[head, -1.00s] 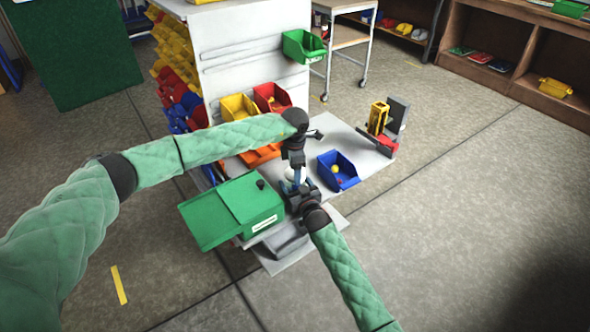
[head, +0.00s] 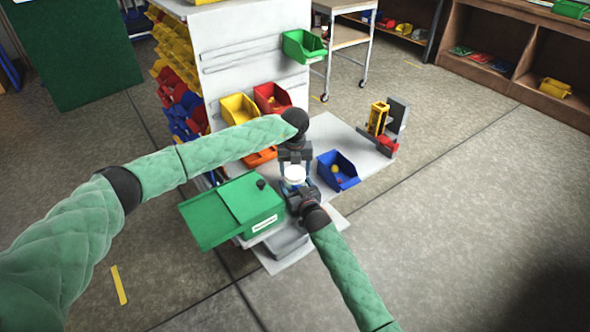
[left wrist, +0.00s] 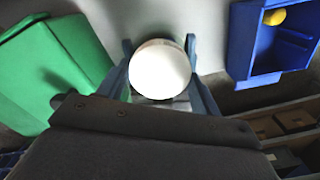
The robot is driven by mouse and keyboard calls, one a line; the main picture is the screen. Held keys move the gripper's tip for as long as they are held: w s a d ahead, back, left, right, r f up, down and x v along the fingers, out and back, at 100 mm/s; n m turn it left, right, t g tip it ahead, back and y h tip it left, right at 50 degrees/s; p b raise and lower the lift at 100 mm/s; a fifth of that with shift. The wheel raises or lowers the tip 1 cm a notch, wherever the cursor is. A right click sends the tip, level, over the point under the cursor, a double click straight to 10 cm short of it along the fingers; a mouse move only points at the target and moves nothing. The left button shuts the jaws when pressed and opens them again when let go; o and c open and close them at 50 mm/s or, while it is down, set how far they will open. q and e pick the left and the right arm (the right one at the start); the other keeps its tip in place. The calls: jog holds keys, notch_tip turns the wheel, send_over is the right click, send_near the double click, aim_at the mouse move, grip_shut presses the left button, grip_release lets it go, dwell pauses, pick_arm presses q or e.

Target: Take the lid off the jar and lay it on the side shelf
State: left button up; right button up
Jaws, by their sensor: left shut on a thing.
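The white round lid (head: 295,173) shows between the blue fingers of my left gripper (head: 295,181), above the shelf. The left wrist view shows the lid (left wrist: 160,69) from above, with a finger on each side; my left gripper (left wrist: 168,75) is shut on it. The jar body is mostly hidden under the lid and grippers, so I cannot tell whether the lid is still seated on it. My right gripper (head: 297,190) is just below, at the jar; its fingers are hidden. The pale side shelf (head: 345,132) extends to the right.
A green box (head: 235,208) stands close on the left. A blue bin (head: 338,171) with a yellow ball sits close on the right. A yellow and black device (head: 378,117) stands at the shelf's right end. Bare shelf surface lies behind the blue bin.

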aim_at(295, 172)
pick_arm(q)
jog(key=n, duration=0.6)
jog(key=shift+w, duration=0.1)
pick_arm(e)
jog(key=shift+a, duration=0.1)
pick_arm(q)
jog(key=n, duration=0.5)
jog(key=shift+r, duration=0.1)
jog(key=shift+r, duration=1.1)
jog(key=shift+r, duration=2)
pick_arm(e)
jog(key=o, duration=2)
jog(key=shift+c, duration=0.2)
